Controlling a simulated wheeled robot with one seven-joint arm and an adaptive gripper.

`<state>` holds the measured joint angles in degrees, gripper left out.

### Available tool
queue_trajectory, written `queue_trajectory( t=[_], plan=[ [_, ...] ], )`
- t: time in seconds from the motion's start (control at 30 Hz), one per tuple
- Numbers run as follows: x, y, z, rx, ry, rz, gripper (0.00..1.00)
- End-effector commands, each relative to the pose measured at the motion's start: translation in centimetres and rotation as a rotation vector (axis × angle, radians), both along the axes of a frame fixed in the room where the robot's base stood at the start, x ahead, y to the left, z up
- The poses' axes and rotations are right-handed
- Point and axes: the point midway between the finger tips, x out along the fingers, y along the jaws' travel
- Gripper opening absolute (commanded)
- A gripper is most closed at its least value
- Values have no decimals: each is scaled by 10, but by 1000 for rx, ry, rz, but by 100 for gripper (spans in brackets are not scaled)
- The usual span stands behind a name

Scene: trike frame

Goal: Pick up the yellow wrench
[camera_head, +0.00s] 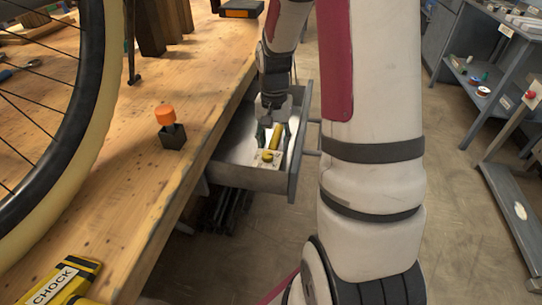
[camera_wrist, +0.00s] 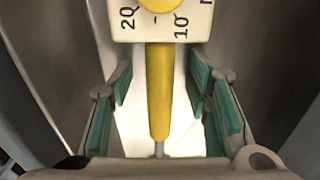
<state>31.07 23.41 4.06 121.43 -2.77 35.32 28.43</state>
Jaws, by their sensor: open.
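The yellow wrench (camera_head: 276,136) lies in an open grey metal drawer (camera_head: 237,175) beside the workbench. It has a yellow handle and a pale scale plate with a yellow round part. In the wrist view, the wrench (camera_wrist: 159,95) runs up the middle of the picture, with the numbers 20 and 10 on its plate. My gripper (camera_head: 271,127) reaches down into the drawer at the wrench. In the wrist view, the green finger pads of my gripper (camera_wrist: 160,88) are open, one on each side of the handle, with gaps visible. The fingers' exact height over the handle is unclear.
The drawer walls stand close around my gripper. The wooden workbench (camera_head: 110,130) is to the left, with an orange-topped black block (camera_head: 171,128), a wheel (camera_head: 78,120) and a yellow chock (camera_head: 60,282). A grey shelf (camera_head: 478,80) stands at the right; floor lies between.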

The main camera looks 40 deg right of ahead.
Motion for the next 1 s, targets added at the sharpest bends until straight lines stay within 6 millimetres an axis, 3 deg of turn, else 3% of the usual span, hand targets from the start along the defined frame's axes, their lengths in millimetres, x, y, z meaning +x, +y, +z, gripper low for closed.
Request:
queue_trajectory(
  t=[0.2, 0.4, 0.77, 1.0],
  plan=[
    [0, 0, 0, -1, -1, 0, 42],
    [0, 0, 0, -1, -1, 0, 0],
    [1, 0, 3, -1, -2, 1, 0],
    [1, 0, 37, -4, -5, 2, 0]
  ],
)
